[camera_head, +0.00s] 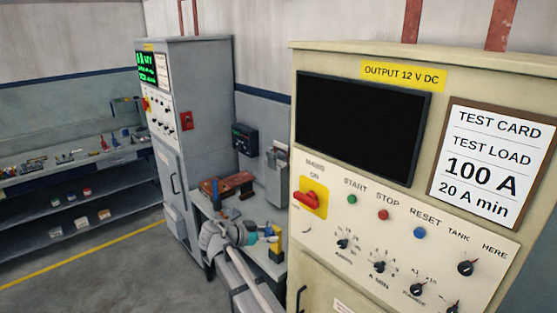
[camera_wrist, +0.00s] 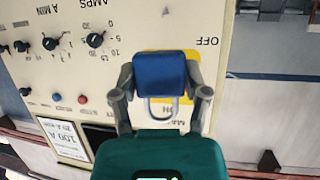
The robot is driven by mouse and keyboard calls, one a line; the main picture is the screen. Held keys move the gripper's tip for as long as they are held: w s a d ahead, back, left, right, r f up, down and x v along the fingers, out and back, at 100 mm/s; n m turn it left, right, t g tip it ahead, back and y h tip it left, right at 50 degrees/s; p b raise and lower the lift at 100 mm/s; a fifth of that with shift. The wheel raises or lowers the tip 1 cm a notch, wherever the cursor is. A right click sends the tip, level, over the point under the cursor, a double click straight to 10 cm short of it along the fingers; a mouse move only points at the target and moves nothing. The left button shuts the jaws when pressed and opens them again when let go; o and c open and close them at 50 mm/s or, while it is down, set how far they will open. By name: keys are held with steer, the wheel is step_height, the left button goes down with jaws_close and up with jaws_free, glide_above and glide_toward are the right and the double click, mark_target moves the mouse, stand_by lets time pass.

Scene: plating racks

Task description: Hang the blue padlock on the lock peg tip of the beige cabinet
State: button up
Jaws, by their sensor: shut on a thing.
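In the wrist view the blue padlock (camera_wrist: 160,72) sits between the two fingers of my gripper (camera_wrist: 162,88), which is shut on its body. Its grey shackle points down the picture toward the teal palm. The beige cabinet (camera_wrist: 120,15) lies behind it, with part of a yellow plate (camera_wrist: 190,85) showing beside the padlock. In the head view my gripper (camera_head: 270,236) is left of the beige cabinet (camera_head: 480,75), below the red mains switch (camera_head: 310,198) on its yellow plate. I cannot make out the padlock or the lock peg tip clearly there.
A small workbench (camera_head: 205,207) with tools stands behind my gripper, between the beige cabinet and a grey cabinet (camera_head: 205,90). The beige panel has several knobs and buttons (camera_head: 419,232). Long shelves (camera_head: 90,215) stand at left; the floor (camera_head: 110,275) before them is clear.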

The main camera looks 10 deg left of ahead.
steer(key=w+d+r+m+g+h+p, duration=0.1)
steer(key=w+d+r+p, duration=0.3)
steer(key=w+r, duration=0.2)
steer(key=shift+d, duration=0.15)
steer(key=shift+f, duration=0.1)
